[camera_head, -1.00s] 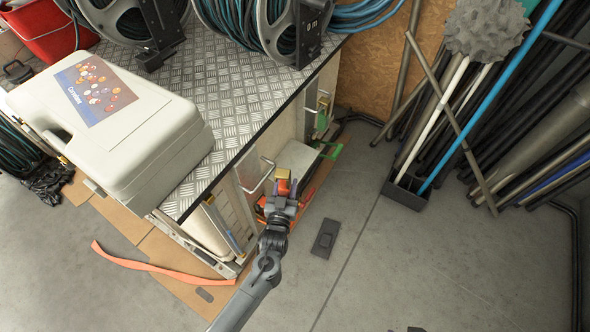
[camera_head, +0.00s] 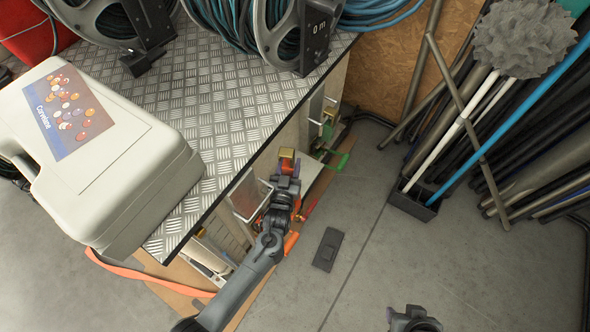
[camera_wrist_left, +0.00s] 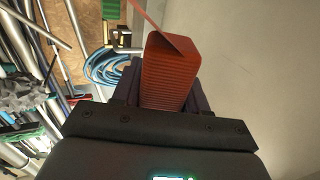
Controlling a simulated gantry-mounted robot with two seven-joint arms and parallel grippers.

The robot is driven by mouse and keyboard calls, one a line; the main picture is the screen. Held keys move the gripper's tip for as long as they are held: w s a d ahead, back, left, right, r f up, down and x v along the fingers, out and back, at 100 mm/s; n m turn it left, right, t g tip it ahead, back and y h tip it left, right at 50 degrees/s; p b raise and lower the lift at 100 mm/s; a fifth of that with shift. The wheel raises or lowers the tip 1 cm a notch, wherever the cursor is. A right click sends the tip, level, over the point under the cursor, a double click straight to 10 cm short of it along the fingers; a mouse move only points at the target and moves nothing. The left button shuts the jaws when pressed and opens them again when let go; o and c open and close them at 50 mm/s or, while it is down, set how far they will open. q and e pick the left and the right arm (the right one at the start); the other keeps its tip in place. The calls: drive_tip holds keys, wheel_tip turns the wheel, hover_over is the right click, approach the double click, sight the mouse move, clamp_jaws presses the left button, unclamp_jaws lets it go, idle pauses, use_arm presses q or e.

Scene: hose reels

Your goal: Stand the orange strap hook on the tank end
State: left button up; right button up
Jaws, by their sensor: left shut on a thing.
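My left gripper (camera_head: 286,187) is beside the bench's right side, below the level of its top. In the left wrist view it is shut on a ribbed orange-red piece (camera_wrist_left: 170,75), which I take to be the strap hook. A thin orange-red flap rises from its far end. In the head view a small orange and yellow patch (camera_head: 287,160) shows just beyond the jaws; the rest is hidden by the gripper. A dark part of my right arm, seemingly the gripper (camera_head: 414,319), shows at the bottom edge; its jaws are unclear. I cannot make out which thing is the tank.
The checker-plate bench (camera_head: 235,115) carries a pale case (camera_head: 110,185) and hose reels (camera_head: 275,35). A flat dark piece (camera_head: 327,249) lies on open concrete.

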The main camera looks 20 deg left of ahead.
sight(290, 174)
use_arm(q)
drive_tip(key=f, duration=0.1)
drive_tip(key=f+b, duration=0.1)
drive_tip(key=f, duration=0.1)
drive_tip(key=f+b, duration=0.1)
drive_tip(key=shift+s+d+f, duration=0.15)
drive_tip(key=shift+s+f, duration=0.05)
drive_tip(key=shift+s, duration=0.2)
drive_tip(key=shift+w+f+b, duration=0.1)
drive_tip(key=shift+f+b, duration=1.1)
drive_tip(key=shift+f, duration=0.55)
use_arm(e)
drive_tip(key=shift+s+f, duration=0.2)
drive_tip(key=shift+f, duration=1.05)
drive_tip(key=shift+s+f, duration=0.2)
drive_tip(key=shift+f, duration=1.05)
use_arm(q)
drive_tip(key=shift+f, duration=0.15)
use_arm(e)
drive_tip(key=shift+w+f, duration=0.1)
use_arm(q)
drive_tip(key=o, duration=1.2)
use_arm(e)
drive_tip(key=shift+d, duration=0.1)
use_arm(q)
drive_tip(key=shift+o, duration=0.2)
